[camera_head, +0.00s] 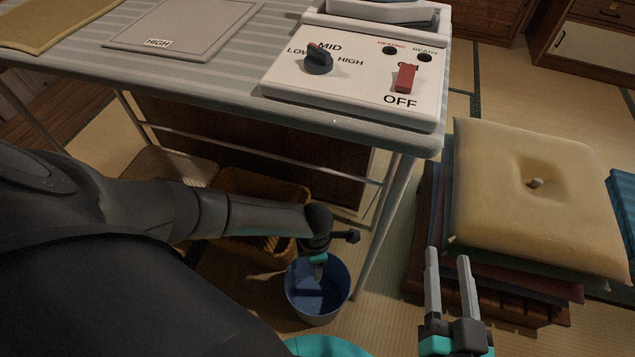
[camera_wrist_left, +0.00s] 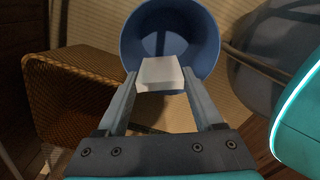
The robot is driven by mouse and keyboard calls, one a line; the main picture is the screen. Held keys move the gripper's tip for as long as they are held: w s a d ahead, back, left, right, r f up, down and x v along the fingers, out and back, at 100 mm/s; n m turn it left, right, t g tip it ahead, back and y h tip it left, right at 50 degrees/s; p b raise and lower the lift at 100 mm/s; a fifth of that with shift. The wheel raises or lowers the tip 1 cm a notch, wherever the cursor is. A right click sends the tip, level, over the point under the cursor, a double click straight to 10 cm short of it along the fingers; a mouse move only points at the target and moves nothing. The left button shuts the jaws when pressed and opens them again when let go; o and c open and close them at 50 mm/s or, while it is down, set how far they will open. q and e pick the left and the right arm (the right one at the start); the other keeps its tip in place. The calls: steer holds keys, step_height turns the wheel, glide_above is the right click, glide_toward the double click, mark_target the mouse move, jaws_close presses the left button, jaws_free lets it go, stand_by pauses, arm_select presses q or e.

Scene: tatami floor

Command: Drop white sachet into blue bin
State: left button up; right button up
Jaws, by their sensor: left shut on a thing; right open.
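The blue bin (camera_head: 301,306) stands on the tatami floor under the front edge of the table. My left gripper (camera_head: 318,268) reaches down over the bin's opening in the head view. In the left wrist view my left gripper (camera_wrist_left: 160,100) is shut on the white sachet (camera_wrist_left: 161,73), held between its fingertips. The sachet overlaps the opening of the bin (camera_wrist_left: 150,22) in that view; how far above the bin it is, I cannot tell. My right gripper (camera_head: 449,270) is open and empty at the lower right, beside the cushion stack.
A wicker basket (camera_wrist_left: 60,95) stands beside the bin; it also shows in the head view (camera_head: 262,190). The table (camera_head: 230,92) carries a control panel (camera_head: 352,85) with a knob and a red switch. A yellow cushion (camera_head: 540,200) tops a stack at the right.

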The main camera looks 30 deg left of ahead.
arm_select(q)
steer(key=shift+f, duration=0.2)
arm_select(e)
steer(key=shift+s+a+r+t, duration=0.1)
steer(key=shift+s+r+t, duration=0.1)
steer(key=shift+t, duration=0.2)
arm_select(q)
steer(key=o, duration=1.3)
steer(key=shift+o, duration=0.2)
